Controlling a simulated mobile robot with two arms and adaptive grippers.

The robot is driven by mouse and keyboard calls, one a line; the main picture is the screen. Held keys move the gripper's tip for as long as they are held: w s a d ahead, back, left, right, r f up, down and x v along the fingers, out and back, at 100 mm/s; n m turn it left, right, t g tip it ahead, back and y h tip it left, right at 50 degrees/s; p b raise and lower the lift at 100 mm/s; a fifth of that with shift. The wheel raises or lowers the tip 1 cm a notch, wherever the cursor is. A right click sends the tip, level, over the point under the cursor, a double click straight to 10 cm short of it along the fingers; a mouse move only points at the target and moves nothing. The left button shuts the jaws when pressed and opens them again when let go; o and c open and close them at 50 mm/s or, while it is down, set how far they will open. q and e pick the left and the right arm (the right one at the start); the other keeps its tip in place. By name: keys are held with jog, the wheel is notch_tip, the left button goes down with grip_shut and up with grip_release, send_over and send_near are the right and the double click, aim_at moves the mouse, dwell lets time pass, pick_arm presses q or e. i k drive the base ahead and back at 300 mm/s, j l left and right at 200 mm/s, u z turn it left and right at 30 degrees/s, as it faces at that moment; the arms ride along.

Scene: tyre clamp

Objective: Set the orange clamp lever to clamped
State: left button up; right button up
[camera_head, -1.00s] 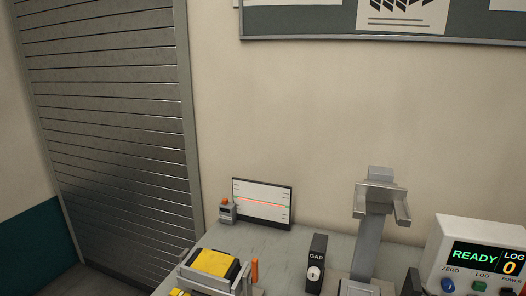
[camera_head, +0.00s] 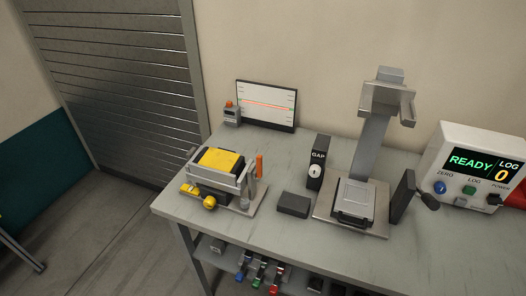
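The orange clamp lever (camera_head: 259,166) stands nearly upright at the right side of the clamp fixture (camera_head: 230,198) on the grey workbench. The fixture has a metal frame around a yellow block (camera_head: 220,160), with yellow parts at its front left. From this view I cannot tell whether the lever's position counts as clamped. Neither of my grippers shows in the head view.
A black GAP box (camera_head: 318,163) and a dark block (camera_head: 293,204) stand right of the fixture. A metal stand (camera_head: 370,145) and a READY display box (camera_head: 474,165) are further right. A small chart panel (camera_head: 266,104) stands behind. The bench's front strip is clear.

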aim_at(258, 173)
jog(key=k+l+z, duration=0.1)
jog(key=l, duration=0.25)
jog(key=k+l+z, duration=0.1)
jog(key=l, duration=0.25)
jog(key=k+l+z, duration=0.1)
jog(key=l, duration=0.25)
jog(key=k+l+z, duration=0.1)
jog(key=l, duration=0.3)
jog(key=k+l+z, duration=0.1)
jog(key=l, duration=0.3)
jog(key=k, duration=0.1)
